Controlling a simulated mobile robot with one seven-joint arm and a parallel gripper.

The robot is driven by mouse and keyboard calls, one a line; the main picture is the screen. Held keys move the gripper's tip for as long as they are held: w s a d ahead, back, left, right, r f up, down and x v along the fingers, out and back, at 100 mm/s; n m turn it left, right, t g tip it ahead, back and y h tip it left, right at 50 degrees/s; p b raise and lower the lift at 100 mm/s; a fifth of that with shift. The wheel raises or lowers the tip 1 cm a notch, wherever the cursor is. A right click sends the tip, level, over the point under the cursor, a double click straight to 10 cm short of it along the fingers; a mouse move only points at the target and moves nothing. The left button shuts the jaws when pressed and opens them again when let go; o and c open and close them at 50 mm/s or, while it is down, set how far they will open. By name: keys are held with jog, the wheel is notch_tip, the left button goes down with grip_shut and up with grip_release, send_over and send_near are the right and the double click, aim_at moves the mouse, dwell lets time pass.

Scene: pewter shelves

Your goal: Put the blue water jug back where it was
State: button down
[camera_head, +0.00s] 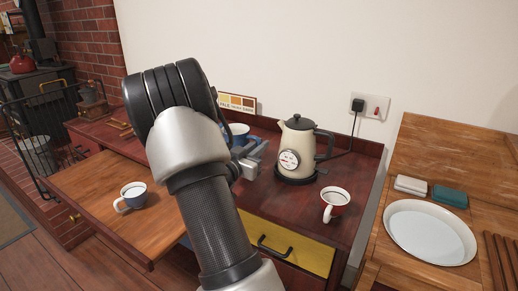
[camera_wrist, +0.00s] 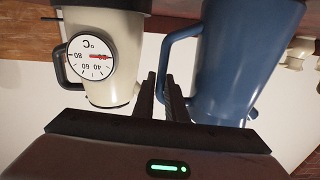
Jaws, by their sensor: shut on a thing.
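The blue water jug (camera_wrist: 240,60) fills the right of the wrist view, which is upside down. Its handle (camera_wrist: 170,50) runs down to between my fingertips. My gripper (camera_wrist: 163,90) is shut on that handle. In the head view the blue jug (camera_head: 238,129) shows partly behind my arm, with its lower part hidden. My gripper (camera_head: 252,160) shows there beside the kettle, to its left. I cannot tell whether the jug touches the counter.
A cream kettle (camera_head: 297,140) with a dial stands close right of my gripper. A red-and-white cup (camera_head: 335,202) stands at the counter's front right. A white dish (camera_head: 430,232) lies far right.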

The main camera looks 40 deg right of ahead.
jog(key=shift+r, duration=0.2)
jog(key=c, duration=2.1)
grip_release()
jog(key=shift+f, duration=0.3)
jog(key=o, duration=0.3)
